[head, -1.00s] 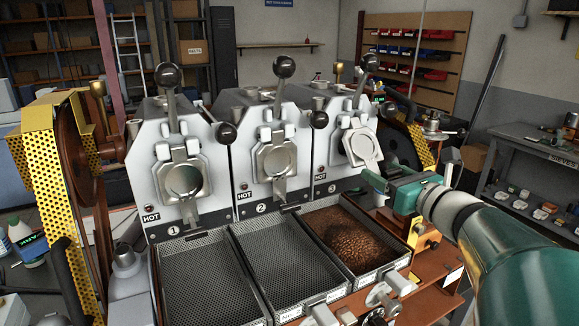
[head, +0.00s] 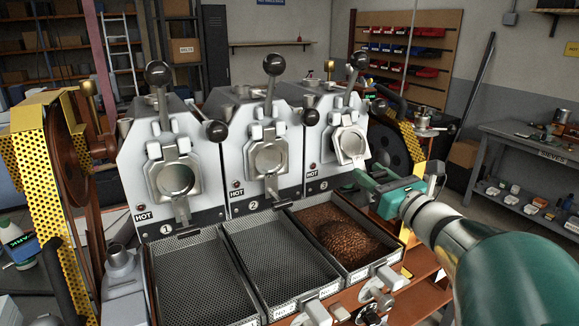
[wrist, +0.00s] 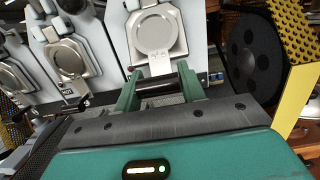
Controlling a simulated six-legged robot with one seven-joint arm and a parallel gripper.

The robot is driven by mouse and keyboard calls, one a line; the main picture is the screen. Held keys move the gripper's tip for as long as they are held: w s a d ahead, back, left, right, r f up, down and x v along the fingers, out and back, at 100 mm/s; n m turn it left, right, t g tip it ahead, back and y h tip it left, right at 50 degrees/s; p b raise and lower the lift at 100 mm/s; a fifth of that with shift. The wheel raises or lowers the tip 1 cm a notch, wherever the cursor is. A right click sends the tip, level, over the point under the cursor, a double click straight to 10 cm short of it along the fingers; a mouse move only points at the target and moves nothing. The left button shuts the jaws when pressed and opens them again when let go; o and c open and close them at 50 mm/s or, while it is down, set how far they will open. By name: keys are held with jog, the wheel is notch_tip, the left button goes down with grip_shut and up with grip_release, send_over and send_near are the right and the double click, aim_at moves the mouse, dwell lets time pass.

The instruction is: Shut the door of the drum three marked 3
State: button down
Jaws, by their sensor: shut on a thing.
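Drum three (head: 319,160), marked 3, is the rightmost of the roaster drums. Its pale door (head: 350,143) stands tilted, its lower edge out from the drum face, so it looks ajar. The door also shows in the wrist view (wrist: 157,35), straight ahead of my gripper. My green gripper (head: 360,178) is at the door's lower edge, reaching in from the right. In the wrist view, the fingers (wrist: 156,88) are shut on the dark bar of the door handle (wrist: 155,87) below the door plate. The contact is partly hidden in the head view.
Drums one (head: 160,190) and two (head: 262,170) stand to the left with their doors lying flat. A tray of brown beans (head: 388,258) sits below drum three. Black-knobbed levers (head: 359,61) rise above the drums. A dark wheel with yellow guard (head: 415,150) stands close on the right.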

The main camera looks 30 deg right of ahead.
jog(key=shift+w+f, duration=0.35)
jog(key=shift+f, duration=0.15)
jog(key=w+f, duration=0.1)
jog(key=w, duration=0.1)
jog(key=w+f, duration=0.1)
jog(key=w, duration=0.1)
jog(key=w+f, duration=0.1)
jog(key=w, duration=0.1)
jog(key=shift+a, duration=0.1)
jog(key=shift+w, duration=0.1)
jog(key=c, duration=1)
grip_release()
jog(key=shift+c, duration=0.2)
jog(key=shift+o, duration=0.6)
jog(key=shift+f, duration=0.15)
